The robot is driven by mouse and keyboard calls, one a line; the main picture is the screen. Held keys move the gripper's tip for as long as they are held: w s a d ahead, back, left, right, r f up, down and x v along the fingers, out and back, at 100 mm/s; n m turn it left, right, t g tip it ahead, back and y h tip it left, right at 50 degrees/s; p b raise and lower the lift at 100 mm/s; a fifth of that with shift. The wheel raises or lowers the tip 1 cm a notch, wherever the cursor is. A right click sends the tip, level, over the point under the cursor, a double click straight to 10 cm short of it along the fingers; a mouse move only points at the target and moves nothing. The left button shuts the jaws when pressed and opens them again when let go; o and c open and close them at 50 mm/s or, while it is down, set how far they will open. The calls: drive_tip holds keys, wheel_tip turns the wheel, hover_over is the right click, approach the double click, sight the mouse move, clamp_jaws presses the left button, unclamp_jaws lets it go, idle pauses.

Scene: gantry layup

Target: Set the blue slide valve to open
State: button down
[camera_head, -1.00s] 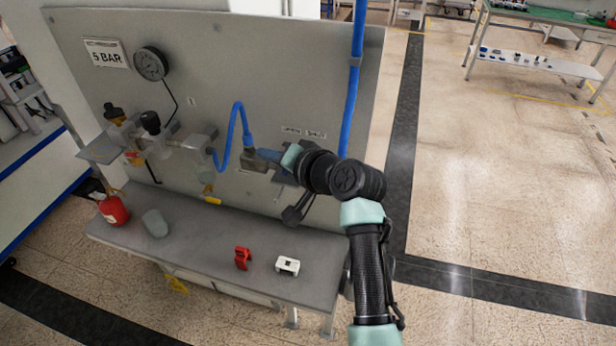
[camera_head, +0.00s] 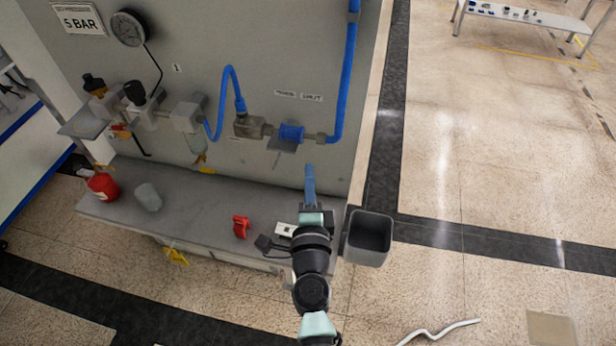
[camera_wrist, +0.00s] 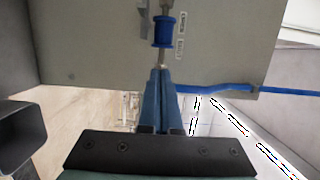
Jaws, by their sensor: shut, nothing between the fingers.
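The blue slide valve (camera_head: 291,132) is a blue sleeve on the pipe line on the grey panel. It sits below and between two small labels, nearer the left one (camera_head: 285,93), which is too blurred to read; the right label (camera_head: 311,97) reads SHUT. The sleeve also shows in the wrist view (camera_wrist: 164,32), just beyond my fingertips. My gripper (camera_head: 309,168) is below the valve and apart from it, over the bench's right end. Its blue fingers (camera_wrist: 160,70) are shut with nothing between them.
A blue hose (camera_head: 345,75) runs up from the fitting right of the valve. The bench (camera_head: 195,210) below holds a red clip (camera_head: 241,227), a white block (camera_head: 285,230), a grey lump (camera_head: 149,197) and a red container (camera_head: 102,186). A grey bin (camera_head: 367,237) is right of my gripper.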

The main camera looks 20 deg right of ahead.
sight(292, 134)
drive_tip(key=b+x, duration=0.1)
drive_tip(key=x, duration=0.6)
drive_tip(key=shift+w, duration=0.1)
